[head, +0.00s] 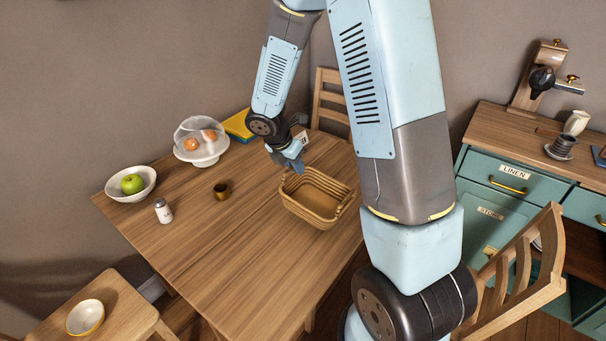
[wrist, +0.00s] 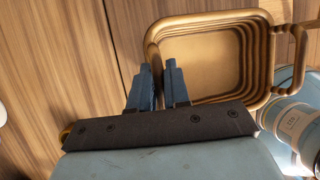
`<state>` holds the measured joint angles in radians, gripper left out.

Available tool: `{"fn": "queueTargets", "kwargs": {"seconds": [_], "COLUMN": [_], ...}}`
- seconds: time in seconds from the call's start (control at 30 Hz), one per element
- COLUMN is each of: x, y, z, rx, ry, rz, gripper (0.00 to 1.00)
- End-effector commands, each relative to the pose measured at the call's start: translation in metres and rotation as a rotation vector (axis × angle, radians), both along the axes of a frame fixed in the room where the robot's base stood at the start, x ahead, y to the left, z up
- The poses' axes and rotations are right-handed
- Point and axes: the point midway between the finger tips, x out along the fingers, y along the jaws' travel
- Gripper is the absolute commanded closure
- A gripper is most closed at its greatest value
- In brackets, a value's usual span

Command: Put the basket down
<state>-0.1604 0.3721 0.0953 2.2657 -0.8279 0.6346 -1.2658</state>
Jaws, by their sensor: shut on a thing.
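The tan basket (head: 322,207) has ridged sides and a loop handle, and it looks empty. It is upright near the right edge of the wooden table (head: 235,265); I cannot tell whether its base touches the tabletop. My gripper (head: 297,168) is at its far left corner. In the wrist view the basket (wrist: 205,58) fills the upper right. My gripper's blue fingers (wrist: 159,82) are shut on its left side, one finger outside and one inside. The exact contact is partly hidden by the fingers.
The front middle is clear. Chairs (head: 525,270) stand around it.

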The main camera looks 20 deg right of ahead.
Motion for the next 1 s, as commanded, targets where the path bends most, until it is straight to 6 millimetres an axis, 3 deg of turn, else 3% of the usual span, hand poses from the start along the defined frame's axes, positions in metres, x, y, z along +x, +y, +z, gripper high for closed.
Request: {"fn": "queueTargets", "kwargs": {"seconds": [0.37,0.6,0.83,0.87,1.0], "x": [0.015,0.015,0.015,0.015,0.015], "y": [0.001,0.001,0.001,0.001,0.001], "z": [-0.018,-0.046,-0.049,-0.049,-0.049], "rx": [0.000,-0.001,0.001,0.001,0.001], "ry": [0.000,0.002,-0.001,-0.001,-0.001], "rz": [0.001,0.001,0.000,0.000,0.000], "gripper": [1.00,1.00,1.00,0.82,0.69]}}
